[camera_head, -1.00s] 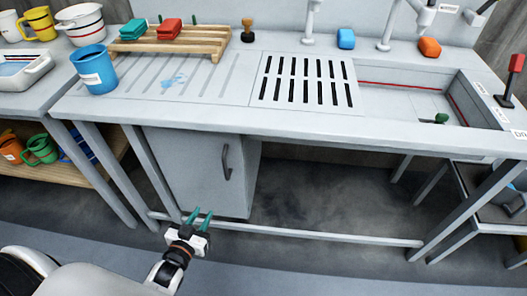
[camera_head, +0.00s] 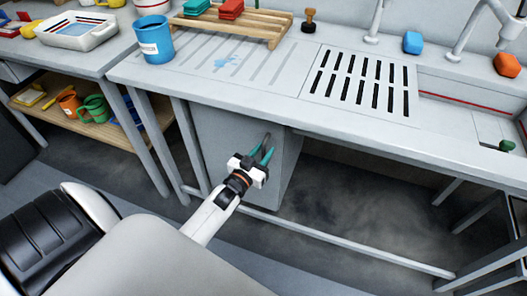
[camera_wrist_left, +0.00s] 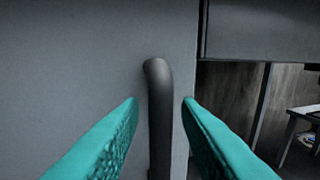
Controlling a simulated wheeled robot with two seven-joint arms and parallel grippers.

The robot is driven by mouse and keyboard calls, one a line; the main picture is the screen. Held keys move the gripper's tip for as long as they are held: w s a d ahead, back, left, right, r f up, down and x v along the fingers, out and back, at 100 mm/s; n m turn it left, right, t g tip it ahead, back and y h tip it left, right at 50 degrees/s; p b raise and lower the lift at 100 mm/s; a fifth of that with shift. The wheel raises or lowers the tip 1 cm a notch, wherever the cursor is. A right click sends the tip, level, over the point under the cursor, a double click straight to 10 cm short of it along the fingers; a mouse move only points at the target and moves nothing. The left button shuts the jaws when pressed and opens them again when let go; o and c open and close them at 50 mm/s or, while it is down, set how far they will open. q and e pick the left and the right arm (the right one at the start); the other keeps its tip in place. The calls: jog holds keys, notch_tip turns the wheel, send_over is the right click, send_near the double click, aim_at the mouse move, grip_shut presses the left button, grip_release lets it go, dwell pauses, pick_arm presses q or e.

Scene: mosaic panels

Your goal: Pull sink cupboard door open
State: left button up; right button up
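The grey sink cupboard door (camera_head: 218,135) is under the left part of the sink counter and looks shut. Its dark curved handle (camera_wrist_left: 159,110) stands upright between the two teal fingers of my left gripper (camera_wrist_left: 160,103) in the left wrist view. The fingers are apart, with a visible gap on both sides of the handle. In the head view my left gripper (camera_head: 263,155) is at the door's right side, and its fingers partly hide the handle. My right gripper is not in view.
The sink counter (camera_head: 160,75) overhangs the cupboard, with a blue cup (camera_head: 153,42) and a wooden rack (camera_head: 236,30) on it. A low rail (camera_head: 330,242) runs in front near the floor. Open floor (camera_head: 345,200) lies right of the cupboard. A shelf (camera_head: 70,120) with mugs stands left.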

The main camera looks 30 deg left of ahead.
pick_arm(q)
jog(key=shift+w, duration=0.2)
grip_shut()
jog(key=shift+s, duration=0.1)
